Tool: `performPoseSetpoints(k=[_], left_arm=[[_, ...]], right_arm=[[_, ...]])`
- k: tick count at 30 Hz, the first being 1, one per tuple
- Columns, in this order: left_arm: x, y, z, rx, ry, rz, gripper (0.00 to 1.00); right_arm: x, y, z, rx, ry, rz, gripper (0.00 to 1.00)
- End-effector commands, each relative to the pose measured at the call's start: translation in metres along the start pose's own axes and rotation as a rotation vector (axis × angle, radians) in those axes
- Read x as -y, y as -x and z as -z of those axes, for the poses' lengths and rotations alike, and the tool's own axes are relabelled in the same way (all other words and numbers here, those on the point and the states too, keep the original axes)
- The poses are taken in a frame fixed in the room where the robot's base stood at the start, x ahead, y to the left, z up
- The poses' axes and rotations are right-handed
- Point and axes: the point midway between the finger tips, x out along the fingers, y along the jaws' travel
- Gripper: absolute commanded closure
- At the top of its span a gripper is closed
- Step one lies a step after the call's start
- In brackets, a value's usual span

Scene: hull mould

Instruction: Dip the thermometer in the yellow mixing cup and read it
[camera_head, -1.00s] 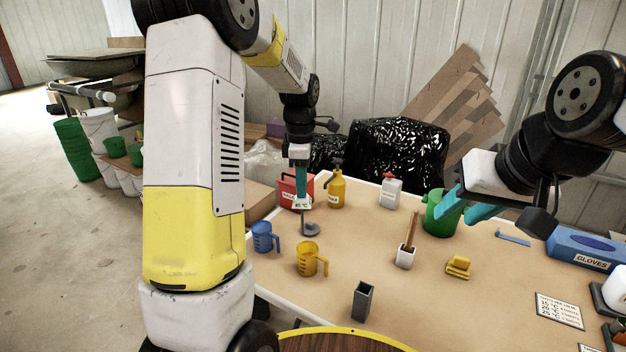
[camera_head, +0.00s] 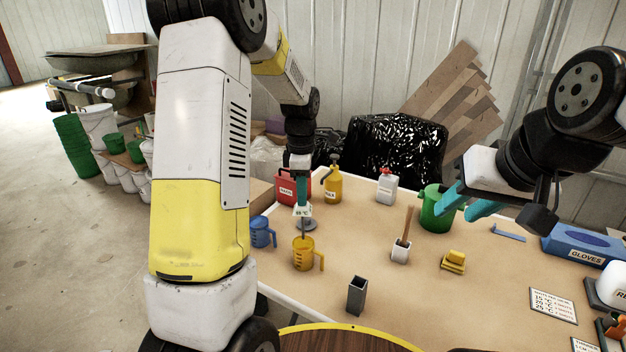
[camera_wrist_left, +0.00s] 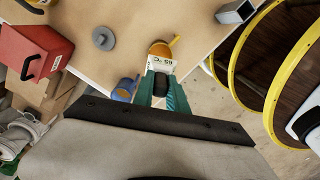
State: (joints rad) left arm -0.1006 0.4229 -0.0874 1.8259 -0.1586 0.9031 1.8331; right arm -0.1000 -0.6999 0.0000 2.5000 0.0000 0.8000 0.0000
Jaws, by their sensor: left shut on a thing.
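The yellow mixing cup (camera_head: 304,256) stands upright on the table, handle to the right; it also shows in the left wrist view (camera_wrist_left: 160,49). My left gripper (camera_head: 302,200) is shut on the thermometer (camera_head: 303,211), above the cup. The thermometer is upright, its white display marked °C, and its thin probe runs down to the cup's mouth and appears to enter it. The probe's tip is hidden. The display also shows in the left wrist view (camera_wrist_left: 161,66), but its digits are too small to read surely. My right gripper (camera_head: 463,207) is open and empty by the green bucket (camera_head: 434,214).
A blue cup (camera_head: 261,232) stands left of the yellow cup, and a grey round piece (camera_head: 309,224) lies behind it. A grey square tube (camera_head: 357,296) and a white holder with a wooden stick (camera_head: 400,252) stand to the right. A temperature card (camera_head: 553,304) lies at right.

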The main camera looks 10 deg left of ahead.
Motion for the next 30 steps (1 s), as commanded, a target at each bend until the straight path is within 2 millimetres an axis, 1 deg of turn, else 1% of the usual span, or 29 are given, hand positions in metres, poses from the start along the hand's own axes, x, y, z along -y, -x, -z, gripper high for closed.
performPoseSetpoints(k=[3,18,24,30], left_arm=[[0.000,-0.013,0.000,0.000,-0.001,0.002,1.00],[0.001,-0.062,0.000,0.000,-0.001,0.003,1.00],[0.000,-0.075,0.000,0.000,0.000,0.001,1.00],[0.000,-0.080,0.000,0.000,0.000,0.001,1.00]], right_arm=[[0.000,0.000,0.000,0.000,0.000,0.000,0.64],[0.000,0.000,0.000,0.000,0.000,0.000,0.64],[0.000,0.000,0.000,0.000,0.000,0.000,0.64],[0.000,0.000,0.000,0.000,0.000,0.000,0.64]])
